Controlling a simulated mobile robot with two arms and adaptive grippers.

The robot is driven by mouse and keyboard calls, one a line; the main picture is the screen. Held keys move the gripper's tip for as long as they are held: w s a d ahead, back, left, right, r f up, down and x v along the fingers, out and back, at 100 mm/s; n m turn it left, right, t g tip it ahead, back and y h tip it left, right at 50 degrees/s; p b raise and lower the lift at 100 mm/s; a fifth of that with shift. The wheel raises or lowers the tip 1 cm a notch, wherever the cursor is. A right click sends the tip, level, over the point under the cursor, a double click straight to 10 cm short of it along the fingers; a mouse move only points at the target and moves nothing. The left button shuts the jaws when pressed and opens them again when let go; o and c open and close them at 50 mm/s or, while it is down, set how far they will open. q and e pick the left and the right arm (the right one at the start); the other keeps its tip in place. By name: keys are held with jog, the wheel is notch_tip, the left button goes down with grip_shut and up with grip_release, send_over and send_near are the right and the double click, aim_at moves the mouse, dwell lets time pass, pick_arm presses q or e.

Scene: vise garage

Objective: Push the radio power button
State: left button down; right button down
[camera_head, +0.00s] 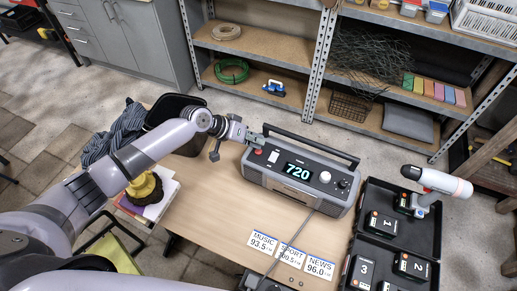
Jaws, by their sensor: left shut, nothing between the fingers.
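The grey radio (293,204) stands on the wooden table, its dark display lit with 720. Its top panel has a small red button (258,152) and a pale knob (273,156) left of the display, and another knob on the right. My left gripper (258,138) is shut and empty at the radio's upper left corner, close to the red button. I cannot tell whether it touches the radio. A dark part at the bottom edge may belong to my right gripper; its fingers cannot be made out.
Cards marked MUSIC, SPORT and NEWS (320,263) lie in front of the radio. A black tray (355,233) with numbered battery packs and a drill (437,182) is at the right. A black bin (175,104) stands behind left. Metal shelves (290,56) line the back.

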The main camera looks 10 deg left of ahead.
pick_arm(q)
notch_tip(320, 180, up, 5)
jog(key=p, duration=0.4)
dwell(0.3)
dwell(0.7)
